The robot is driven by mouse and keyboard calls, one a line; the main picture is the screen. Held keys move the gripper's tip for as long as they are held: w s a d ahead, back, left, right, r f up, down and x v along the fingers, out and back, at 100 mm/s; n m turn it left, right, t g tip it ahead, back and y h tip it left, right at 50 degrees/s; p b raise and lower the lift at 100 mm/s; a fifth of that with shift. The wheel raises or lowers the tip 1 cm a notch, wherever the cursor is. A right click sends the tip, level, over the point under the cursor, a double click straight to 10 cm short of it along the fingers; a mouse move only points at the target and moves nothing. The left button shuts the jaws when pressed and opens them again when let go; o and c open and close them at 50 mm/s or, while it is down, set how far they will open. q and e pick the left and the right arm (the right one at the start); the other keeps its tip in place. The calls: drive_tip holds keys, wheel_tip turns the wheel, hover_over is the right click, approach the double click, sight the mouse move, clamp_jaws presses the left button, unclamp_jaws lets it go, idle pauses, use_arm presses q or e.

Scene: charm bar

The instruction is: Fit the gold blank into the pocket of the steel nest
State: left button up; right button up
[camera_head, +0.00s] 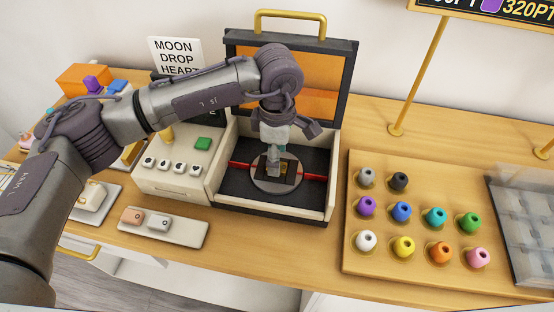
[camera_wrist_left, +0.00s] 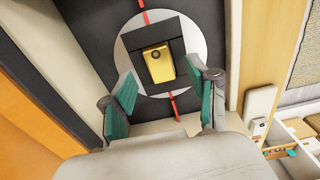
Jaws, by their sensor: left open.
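The gold blank (camera_wrist_left: 158,66) lies on the dark square part of the nest (camera_wrist_left: 168,28), on a round steel plate (camera_wrist_left: 196,38). The blank looks roughly lined up with the dark square; I cannot tell whether it sits fully down in the pocket. My left gripper (camera_wrist_left: 165,82) is open, its two green-padded fingers apart on either side of the blank's near end. In the head view, the left gripper (camera_head: 273,163) points down over the round plate (camera_head: 264,184), hiding part of the nest and blank. My right gripper is not in view.
The plate sits in an open box with a dark floor (camera_head: 235,191), side walls and a raised lid (camera_head: 327,72). A red bar (camera_head: 312,177) crosses the floor. A button panel (camera_head: 160,185) stands left; a wooden board (camera_head: 375,268) with several coloured beads is right.

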use_arm(q)
wheel_tip(320, 180, up, 10)
drive_tip(key=shift+f, duration=0.2)
idle(0.4)
